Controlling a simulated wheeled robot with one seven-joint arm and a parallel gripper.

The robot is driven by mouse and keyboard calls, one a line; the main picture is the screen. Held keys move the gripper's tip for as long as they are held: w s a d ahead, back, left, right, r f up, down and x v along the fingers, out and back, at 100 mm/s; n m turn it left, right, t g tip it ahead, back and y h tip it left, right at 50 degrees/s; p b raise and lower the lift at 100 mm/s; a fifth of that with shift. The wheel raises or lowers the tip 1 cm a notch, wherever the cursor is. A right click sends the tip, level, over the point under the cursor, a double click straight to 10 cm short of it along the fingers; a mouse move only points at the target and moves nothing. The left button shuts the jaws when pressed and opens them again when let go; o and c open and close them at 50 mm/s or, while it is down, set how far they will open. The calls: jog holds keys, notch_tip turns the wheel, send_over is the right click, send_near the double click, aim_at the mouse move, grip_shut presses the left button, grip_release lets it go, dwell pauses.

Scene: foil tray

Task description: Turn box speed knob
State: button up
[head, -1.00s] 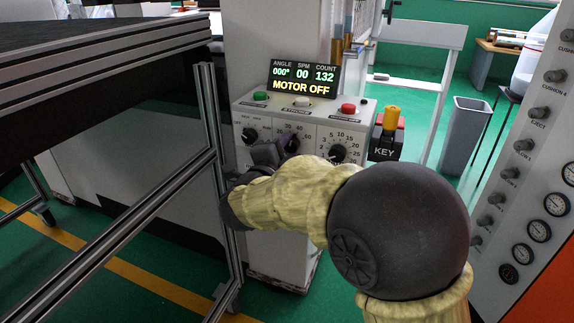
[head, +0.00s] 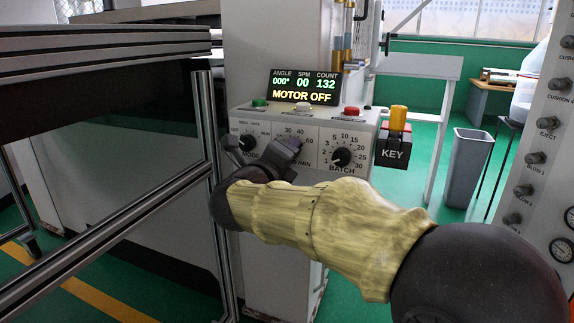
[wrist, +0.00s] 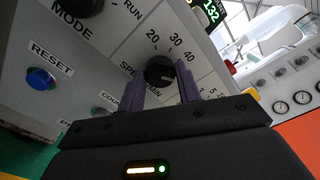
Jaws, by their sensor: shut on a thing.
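The speed knob (wrist: 160,68) is a black round dial on the light control panel, with 20, 30 and 40 printed around it in the wrist view. A pale pointer line shows on its face, toward the right. My gripper (wrist: 162,82) has one dark finger on each side of it, closed on it. In the head view my gripper (head: 284,152) is in front of the panel and hides the knob, leaving only some scale numbers visible. The display (head: 304,87) above reads SPM 00, count 132 and MOTOR OFF.
The mode knob (head: 247,143) is just left and the batch knob (head: 341,157) just right. Green (head: 260,103) and red (head: 351,111) buttons sit on top. A metal-framed table (head: 203,110) stands close at the left.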

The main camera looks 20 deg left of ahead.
jog(key=shift+f, duration=0.15)
jog(key=shift+m, duration=0.3)
jog(key=o, duration=1)
jog(key=shift+s, duration=0.1)
jog(key=s+a+p, duration=0.1)
jog(key=s+p, duration=0.2)
jog(key=s, duration=1.4)
jog(key=shift+a, duration=0.15)
